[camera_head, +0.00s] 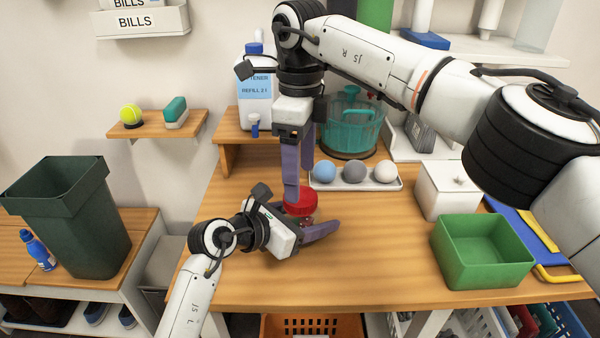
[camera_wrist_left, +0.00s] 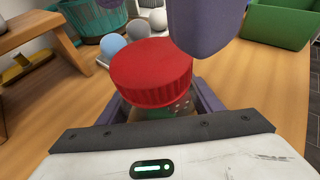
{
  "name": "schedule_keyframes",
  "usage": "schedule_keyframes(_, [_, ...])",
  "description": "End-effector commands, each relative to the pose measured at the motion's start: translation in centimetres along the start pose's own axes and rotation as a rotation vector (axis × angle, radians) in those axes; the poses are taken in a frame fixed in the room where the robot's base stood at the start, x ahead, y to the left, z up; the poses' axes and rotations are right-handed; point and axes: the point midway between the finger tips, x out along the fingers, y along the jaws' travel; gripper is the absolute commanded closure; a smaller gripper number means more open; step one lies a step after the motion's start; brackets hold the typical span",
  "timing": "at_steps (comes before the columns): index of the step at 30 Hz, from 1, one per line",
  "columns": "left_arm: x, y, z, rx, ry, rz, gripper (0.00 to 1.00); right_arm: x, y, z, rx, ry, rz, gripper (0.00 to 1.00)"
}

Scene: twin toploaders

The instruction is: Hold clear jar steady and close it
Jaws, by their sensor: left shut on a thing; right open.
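The clear jar (camera_wrist_left: 182,106) stands on the wooden table with a red lid (camera_head: 301,204) on its top. My left gripper (camera_head: 318,232) is shut around the jar's body, low near the tabletop. In the left wrist view the red lid (camera_wrist_left: 152,72) fills the middle and hides most of the jar. I cannot tell whether the lid is seated or turned tight. My right gripper (camera_head: 299,172) points down from above, open, with its purple fingers at the lid. One finger shows beside the lid in the left wrist view; whether it touches is unclear.
A tray (camera_head: 398,186) with a blue, a grey and a white ball lies behind the jar. A white lidded box (camera_head: 445,190) and a green bin (camera_head: 483,252) stand to the right. A wooden riser (camera_head: 232,136) with a white bottle (camera_head: 254,92) is behind left. The table's front is clear.

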Motion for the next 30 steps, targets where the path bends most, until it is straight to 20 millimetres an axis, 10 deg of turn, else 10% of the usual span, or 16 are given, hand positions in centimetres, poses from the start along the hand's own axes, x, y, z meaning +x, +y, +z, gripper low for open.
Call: schedule_keyframes(30, [0.0, 0.0, 0.0, 0.000, 0.000, 0.000, 1.00, -2.9, -0.1, -0.1, -0.282, 0.001, 0.000, 0.42])
